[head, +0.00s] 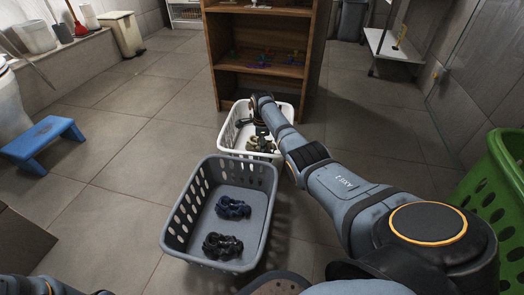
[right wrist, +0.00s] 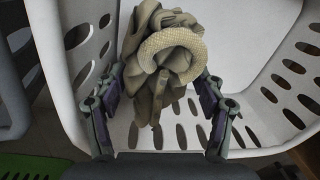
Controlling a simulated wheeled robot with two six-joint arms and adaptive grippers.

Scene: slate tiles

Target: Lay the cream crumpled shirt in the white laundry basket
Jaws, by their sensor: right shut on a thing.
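The cream crumpled shirt (right wrist: 165,60) is bunched between the two fingers of my right gripper (right wrist: 158,88), which is shut on it. The shirt is inside the white laundry basket (right wrist: 65,85), whose slotted walls surround it in the right wrist view. In the head view, the shirt (head: 261,145) shows small within the white basket (head: 228,132), partly hidden by my right gripper (head: 260,132) and arm. I cannot tell whether the shirt touches the basket floor. My left gripper is out of view; only a bit of the left arm shows at the bottom left.
A grey basket (head: 266,180) with two dark crumpled garments (head: 233,207) stands in front of the white one. A wooden shelf (head: 262,87) stands close behind. A green basket (head: 500,190) is at right, a blue stool (head: 45,135) at left.

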